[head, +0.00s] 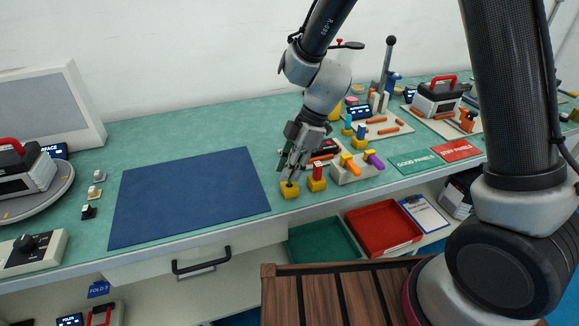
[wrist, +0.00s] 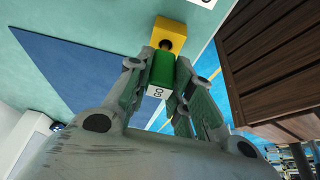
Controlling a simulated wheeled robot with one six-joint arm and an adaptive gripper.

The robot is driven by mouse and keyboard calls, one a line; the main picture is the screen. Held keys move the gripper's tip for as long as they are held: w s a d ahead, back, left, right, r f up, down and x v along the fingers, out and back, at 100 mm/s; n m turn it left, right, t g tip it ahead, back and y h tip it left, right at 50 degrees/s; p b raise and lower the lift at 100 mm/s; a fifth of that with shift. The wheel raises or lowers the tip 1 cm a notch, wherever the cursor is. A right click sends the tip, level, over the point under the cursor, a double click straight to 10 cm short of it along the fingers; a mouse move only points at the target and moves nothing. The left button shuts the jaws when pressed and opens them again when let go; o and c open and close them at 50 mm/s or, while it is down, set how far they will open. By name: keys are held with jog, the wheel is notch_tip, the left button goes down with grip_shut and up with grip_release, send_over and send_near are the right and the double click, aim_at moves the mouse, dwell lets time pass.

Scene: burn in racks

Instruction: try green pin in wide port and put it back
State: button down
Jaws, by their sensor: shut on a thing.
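My gripper (head: 291,168) points down over a yellow block (head: 290,191) near the bench's front edge. In the wrist view my gripper (wrist: 158,82) is shut on the green pin (wrist: 161,70), which has a white end marked GO. The pin's dark far end meets the dark hole of the yellow block (wrist: 170,28); I cannot tell how deep it sits. In the head view the fingers hide the green pin. A grey block (head: 352,175) to the right has an orange pin (head: 349,164) and a purple pin (head: 374,160) at it. I cannot tell which port is wide.
A yellow block with a red pin (head: 317,171) stands close to the right of my gripper. Yellow blocks with teal and blue pins (head: 361,132) stand behind. The blue mat (head: 190,195) to the left is clear. Green GOOD PANELS (head: 414,161) and red (head: 456,150) mats lie right.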

jog(key=shift+f, duration=0.85)
dwell(0.9)
dwell(0.9)
jog(key=c, duration=1.2)
grip_release()
jog(key=v, duration=1.1)
jog(key=s+d+r+m+t+h, duration=0.1)
jog(key=s+d+r+m, duration=0.3)
jog(key=d, duration=0.5)
jog(key=s+d+r+m+t+h, duration=0.1)
jog(key=s+d+r+m, duration=0.4)
jog(key=d+m, duration=0.5)
jog(key=s+d+r+m+t+h, duration=0.2)
jog(key=s+d+r+m, duration=0.3)
jog(key=d, duration=0.5)
jog(key=shift+s+r+m+t, duration=0.1)
jog(key=shift+s+m+t, duration=0.4)
jog(key=shift+s, duration=0.4)
jog(key=shift+s+r+m+t, duration=0.1)
jog(key=shift+s+m+t, duration=0.2)
jog(key=shift+s+m, duration=0.45)
